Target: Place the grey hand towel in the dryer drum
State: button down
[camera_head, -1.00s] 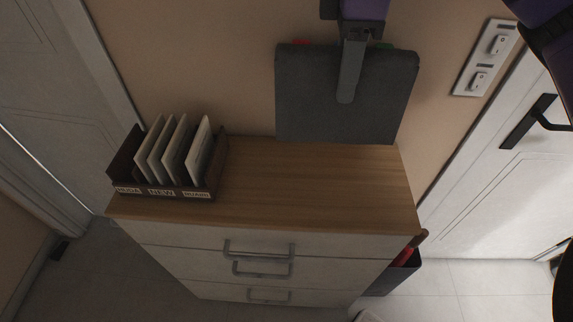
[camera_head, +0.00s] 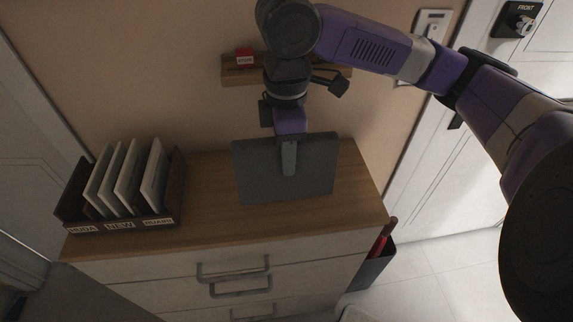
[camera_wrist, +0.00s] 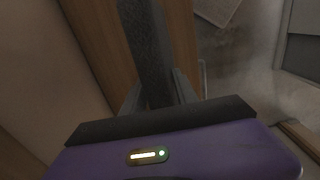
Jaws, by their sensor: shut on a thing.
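The grey hand towel (camera_head: 260,175) hangs as a flat, dark grey sheet from my gripper (camera_head: 289,158) in the head view. My gripper is shut on its upper part. The towel is in front of the wall, over the wooden top of a drawer unit; I cannot tell whether its lower edge touches the top. In the wrist view the towel (camera_wrist: 147,45) runs away edge-on between the fingers (camera_wrist: 155,98). No dryer drum shows in either view.
The drawer unit (camera_head: 215,228) has a rack (camera_head: 170,215) of several upright tablet-like slabs at its left. A wooden wall shelf (camera_head: 238,76) with a red box sits behind my arm. A dark bin (camera_head: 372,268) stands at the unit's right. A white door (camera_head: 460,175) is at right.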

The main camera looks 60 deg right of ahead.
jog(key=shift+f, duration=1.75)
jog(key=shift+f, duration=0.1)
jog(key=shift+f, duration=0.15)
jog(key=c, duration=0.9)
grip_release()
jog(key=shift+c, duration=0.2)
